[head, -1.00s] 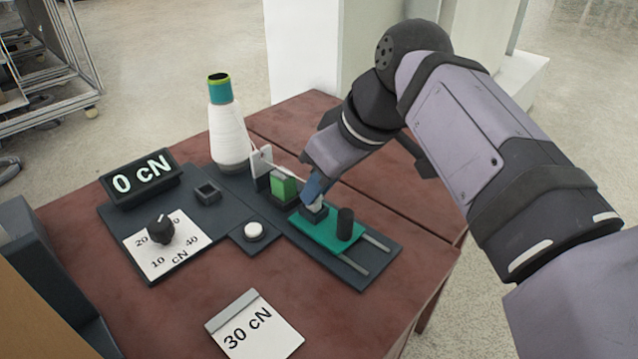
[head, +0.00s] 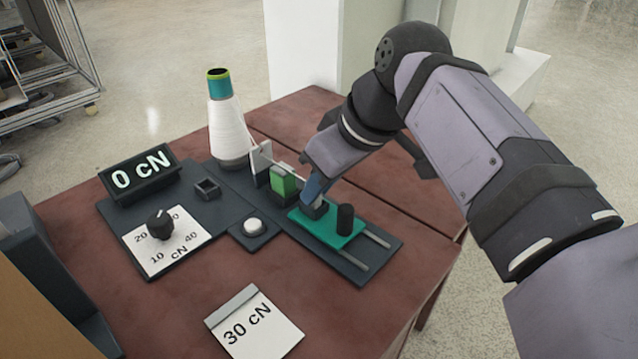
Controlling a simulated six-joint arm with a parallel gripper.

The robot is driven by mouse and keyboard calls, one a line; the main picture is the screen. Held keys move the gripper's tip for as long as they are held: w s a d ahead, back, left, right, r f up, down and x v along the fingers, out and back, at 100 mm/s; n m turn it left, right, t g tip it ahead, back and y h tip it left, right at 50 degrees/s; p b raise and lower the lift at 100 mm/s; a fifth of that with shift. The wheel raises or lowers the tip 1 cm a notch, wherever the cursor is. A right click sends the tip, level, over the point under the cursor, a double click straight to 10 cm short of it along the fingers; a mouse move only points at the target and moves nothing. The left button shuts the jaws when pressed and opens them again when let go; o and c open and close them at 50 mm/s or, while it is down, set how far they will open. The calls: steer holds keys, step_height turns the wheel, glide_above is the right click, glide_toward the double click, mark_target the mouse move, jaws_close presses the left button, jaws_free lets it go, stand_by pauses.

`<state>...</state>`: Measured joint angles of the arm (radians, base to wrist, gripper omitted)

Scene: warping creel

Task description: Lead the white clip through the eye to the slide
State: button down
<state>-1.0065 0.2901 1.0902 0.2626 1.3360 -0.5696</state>
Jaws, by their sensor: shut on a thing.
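My gripper (head: 313,199) is shut and points down at the dark holder on the teal slide (head: 330,231). The white clip is hidden now between the fingers and the holder; I cannot tell whether it is seated. A pale thread (head: 287,171) runs from the white eye plate (head: 261,159) past the green block (head: 285,181) to my gripper. The white yarn cone (head: 230,130) stands upright behind the eye plate. The slide, with a black knob (head: 345,218) on it, sits on two rails (head: 378,237).
The display (head: 140,180) reads 0 cN. A black dial (head: 160,224) sits on a white scale left of a round white button (head: 253,226). A 30 cN card (head: 255,323) lies on the table in front. The table's front right is clear.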

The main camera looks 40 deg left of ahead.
steer(key=shift+f, duration=0.15)
steer(key=c, duration=1.4)
jaws_free()
steer(key=shift+c, duration=0.2)
steer(key=p+v, duration=0.4)
steer(key=v, duration=0.3)
steer(key=p+v, duration=0.3)
steer(key=v, duration=0.4)
